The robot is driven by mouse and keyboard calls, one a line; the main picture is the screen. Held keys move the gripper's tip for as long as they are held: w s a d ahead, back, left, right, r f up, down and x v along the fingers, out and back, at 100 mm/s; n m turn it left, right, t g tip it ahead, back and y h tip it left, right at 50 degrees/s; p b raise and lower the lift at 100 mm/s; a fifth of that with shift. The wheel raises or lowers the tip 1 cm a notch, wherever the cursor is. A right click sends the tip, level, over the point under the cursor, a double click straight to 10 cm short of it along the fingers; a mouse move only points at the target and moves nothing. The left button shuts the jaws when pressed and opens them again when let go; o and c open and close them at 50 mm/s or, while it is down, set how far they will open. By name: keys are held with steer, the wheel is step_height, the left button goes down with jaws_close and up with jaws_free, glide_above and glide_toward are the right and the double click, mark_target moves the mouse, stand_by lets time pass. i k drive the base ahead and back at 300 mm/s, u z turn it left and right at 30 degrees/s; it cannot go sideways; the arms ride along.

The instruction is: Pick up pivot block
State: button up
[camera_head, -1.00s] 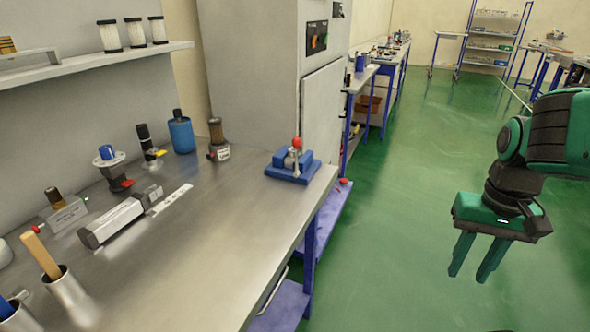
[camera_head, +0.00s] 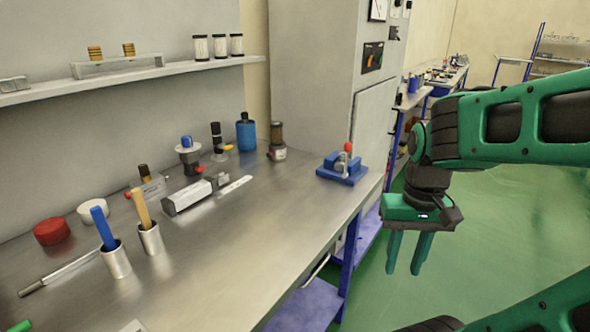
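A blue block with a grey part and a red ball knob (camera_head: 343,167) sits upright at the right end of the steel bench. It looks most like the pivot block, but I cannot be sure from its shape. My gripper (camera_head: 404,270) is to the right of the bench, over the green floor, fingers pointing down. The two fingers are apart with nothing between them. It touches neither the block nor the bench.
A tall grey cabinet (camera_head: 310,80) stands behind the block.

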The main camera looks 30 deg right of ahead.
mark_target(338, 166)
steer(key=u, duration=1.8)
steer(key=k, duration=1.4)
steer(key=z, duration=1)
steer(key=i, duration=1.15)
